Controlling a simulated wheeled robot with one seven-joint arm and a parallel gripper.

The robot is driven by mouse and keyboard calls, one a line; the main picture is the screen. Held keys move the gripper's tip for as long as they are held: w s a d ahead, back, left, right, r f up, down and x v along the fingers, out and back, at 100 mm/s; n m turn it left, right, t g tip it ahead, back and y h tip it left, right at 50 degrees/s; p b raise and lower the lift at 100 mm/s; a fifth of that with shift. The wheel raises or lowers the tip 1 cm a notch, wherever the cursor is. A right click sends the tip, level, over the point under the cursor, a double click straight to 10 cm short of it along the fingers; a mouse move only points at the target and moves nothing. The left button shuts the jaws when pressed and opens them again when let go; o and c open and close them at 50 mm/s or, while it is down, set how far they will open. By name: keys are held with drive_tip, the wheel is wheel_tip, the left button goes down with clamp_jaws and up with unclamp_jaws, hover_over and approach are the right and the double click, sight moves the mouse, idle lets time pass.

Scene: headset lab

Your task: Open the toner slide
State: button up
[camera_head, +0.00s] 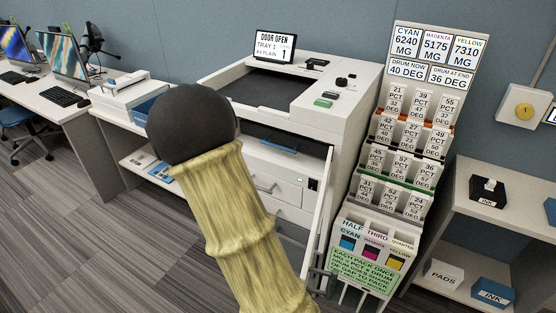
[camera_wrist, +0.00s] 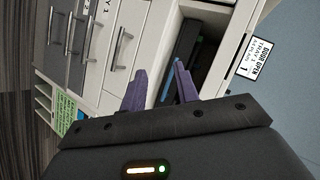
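The white printer (camera_head: 318,105) stands in the middle of the head view, its front door (camera_head: 319,215) swung open at the right. A dark cavity shows in its front, with a blue strip (camera_head: 280,146) inside, perhaps the toner slide's handle. In the tilted wrist view, the dark unit with a blue edge (camera_wrist: 183,70) sits inside the opening. My gripper (camera_wrist: 160,82) has its two purple fingers apart with nothing seen between them, pointing toward the printer front. I cannot tell the distance to the blue part. In the head view my arm hides the fingers and part of the printer front.
The display (camera_head: 274,47) reads "DOOR OPEN, TRAY 1". Drawers with handles (camera_head: 265,187) lie below the cavity. A rack of labelled toner packs (camera_head: 412,140) stands right of the open door. A desk with a white device (camera_head: 125,90) is at the left. Grey floor (camera_head: 60,220) is clear there.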

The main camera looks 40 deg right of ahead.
sight(277, 147)
drive_tip(key=d+f+m+g+h+b, duration=0.2)
drive_tip(key=d+m+g+h+b, duration=0.1)
drive_tip(key=d+m+h, duration=0.3)
drive_tip(key=d+m, duration=0.2)
drive_tip(key=m, duration=0.1)
drive_tip(key=shift+s+f, duration=0.35)
drive_tip(key=shift+f, duration=0.05)
drive_tip(key=p+x, duration=0.1)
drive_tip(key=x, duration=1.6)
drive_tip(key=shift+w+d, duration=0.1)
drive_tip(key=shift+d, duration=0.1)
clamp_jaws()
